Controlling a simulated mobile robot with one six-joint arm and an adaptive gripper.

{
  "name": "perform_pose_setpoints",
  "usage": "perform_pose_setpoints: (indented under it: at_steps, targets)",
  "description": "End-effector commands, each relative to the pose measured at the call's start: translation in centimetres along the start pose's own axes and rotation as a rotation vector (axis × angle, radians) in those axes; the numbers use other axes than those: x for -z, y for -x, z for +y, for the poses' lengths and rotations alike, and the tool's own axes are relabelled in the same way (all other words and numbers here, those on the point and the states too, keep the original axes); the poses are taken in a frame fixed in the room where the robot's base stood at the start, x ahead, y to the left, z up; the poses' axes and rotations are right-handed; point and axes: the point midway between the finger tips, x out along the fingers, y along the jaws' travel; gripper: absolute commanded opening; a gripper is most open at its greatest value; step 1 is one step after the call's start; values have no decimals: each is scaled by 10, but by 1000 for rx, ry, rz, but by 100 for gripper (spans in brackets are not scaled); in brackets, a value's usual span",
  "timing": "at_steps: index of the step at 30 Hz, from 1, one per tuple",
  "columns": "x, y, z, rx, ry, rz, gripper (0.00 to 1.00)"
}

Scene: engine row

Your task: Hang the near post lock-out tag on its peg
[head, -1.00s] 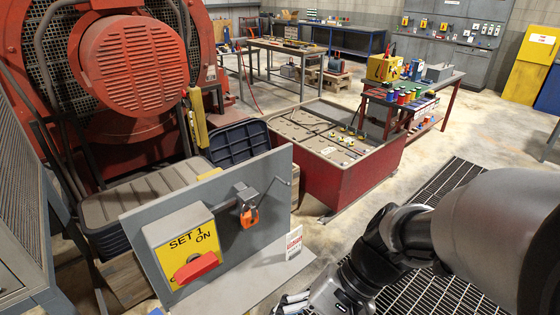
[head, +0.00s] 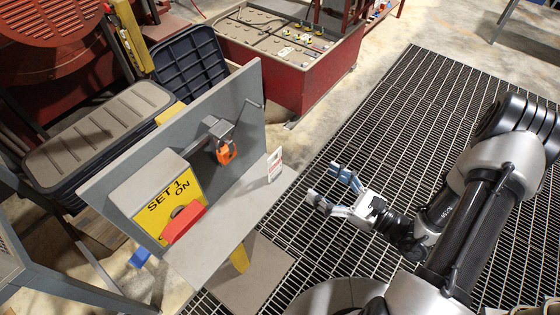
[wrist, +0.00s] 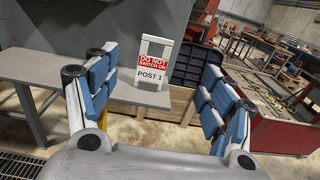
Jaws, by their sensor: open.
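The lock-out tag (head: 274,165), a white plate with a red band, stands upright near the right end of the grey shelf of the post. In the wrist view the tag (wrist: 152,70) reads "DO NOT SWITCH ON" and "POST 1" and shows between my fingers, beyond their tips. My gripper (head: 323,182) is open and empty, to the right of the tag and apart from it. A thin rod (head: 252,103), apparently the peg, sticks out near the top right of the grey panel.
An orange padlock (head: 227,152) hangs from a hasp on the grey panel (head: 240,125). Left of it is a yellow "SET 1 ON" box with a red handle (head: 184,222). A red battery crate (head: 300,60) stands behind. The floor grating (head: 400,120) is clear around my gripper.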

Motion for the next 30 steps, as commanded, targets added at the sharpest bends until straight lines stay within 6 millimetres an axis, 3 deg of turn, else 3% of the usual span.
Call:
perform_pose_setpoints:
  at_steps: [12,23,30]
  targets:
    - [0,-87,4,-13,4,0,75]
    - [-1,-122,3,-9,4,-1,75]
    - [-1,-157,4,-10,4,0,75]
